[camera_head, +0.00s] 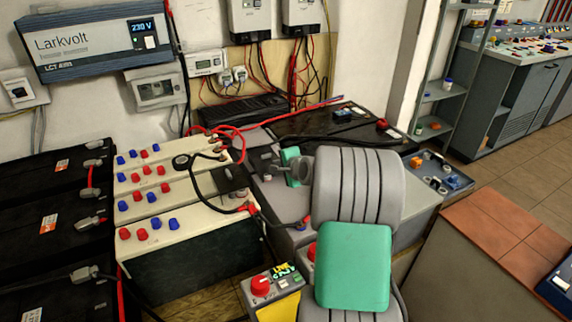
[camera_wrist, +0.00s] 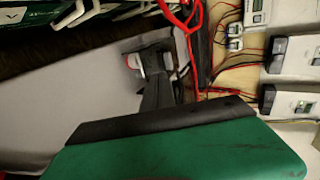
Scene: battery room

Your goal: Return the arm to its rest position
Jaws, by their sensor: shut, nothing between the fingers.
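My arm, with grey ribbed and green links, rises through the middle of the head view, its elbow close to the camera. Beyond it, my gripper (camera_head: 267,163) is small and dark, partly hidden by my own links, above the grey casing right of the cream batteries. In the wrist view my gripper (camera_wrist: 133,62) shows as dark fingers with a pale tip, shut and holding nothing. The green surface with a black edge filling the bottom of the wrist view is part of my arm.
Cream batteries (camera_head: 190,228) with red and blue terminals stand left of my arm, with black batteries (camera_head: 50,215) farther left. A control box with a red knob (camera_head: 260,286) is near the front. Loose red and black cables (camera_head: 232,128) lie close by. Floor is open at right.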

